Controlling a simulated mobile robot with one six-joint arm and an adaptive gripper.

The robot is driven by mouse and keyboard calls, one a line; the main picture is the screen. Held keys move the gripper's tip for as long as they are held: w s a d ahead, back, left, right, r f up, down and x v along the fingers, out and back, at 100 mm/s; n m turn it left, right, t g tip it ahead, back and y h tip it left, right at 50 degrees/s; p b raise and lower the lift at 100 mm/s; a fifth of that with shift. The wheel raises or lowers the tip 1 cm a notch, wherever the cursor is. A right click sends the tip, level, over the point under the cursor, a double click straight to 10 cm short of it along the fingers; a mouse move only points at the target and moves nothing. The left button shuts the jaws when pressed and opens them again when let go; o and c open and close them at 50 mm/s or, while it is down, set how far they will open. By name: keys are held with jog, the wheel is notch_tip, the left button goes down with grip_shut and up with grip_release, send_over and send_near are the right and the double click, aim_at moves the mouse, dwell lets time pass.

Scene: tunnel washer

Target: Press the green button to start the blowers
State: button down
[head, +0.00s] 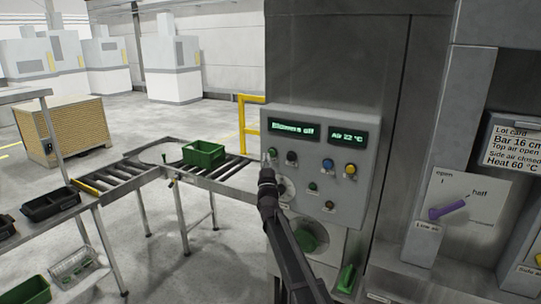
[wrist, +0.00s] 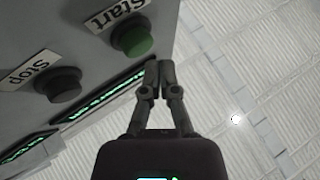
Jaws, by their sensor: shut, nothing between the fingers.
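The green button (wrist: 132,38) sits under a "Start" label on the grey control panel (head: 325,120), at the upper left of centre in the wrist view. In the head view it is at the panel's upper left, mostly hidden by my gripper (head: 268,160). My gripper (wrist: 160,78) is shut and empty. In the wrist view its fingertips are just right of and below the green button, with a small gap in the picture; the depth between them is hard to judge. A dark button (wrist: 60,85) marked "Stop" is beside it. The panel display (head: 293,128) reads "Blowers off".
A second display (head: 348,137) reads "Air 22 °C". A blue button (head: 328,164) and a yellow one (head: 350,170) are on the panel's right side. A roller conveyor (head: 225,168) with a green crate (head: 204,153) stands to the left. A purple lever (head: 448,210) is at right.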

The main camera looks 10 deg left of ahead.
jog(key=shift+w+d, duration=0.3)
jog(key=shift+w, duration=0.6)
dwell(1.9)
jog(key=shift+s, duration=0.15)
dwell(0.3)
jog(key=shift+s+a, duration=0.3)
jog(key=shift+s, duration=0.45)
jog(key=shift+s, duration=0.1)
jog(key=s, duration=0.1)
jog(key=s+a, duration=0.1)
jog(key=s, duration=0.2)
jog(key=shift+s+a, duration=0.25)
jog(key=shift+a, duration=0.1)
jog(key=shift+f, duration=0.1)
dwell(0.7)
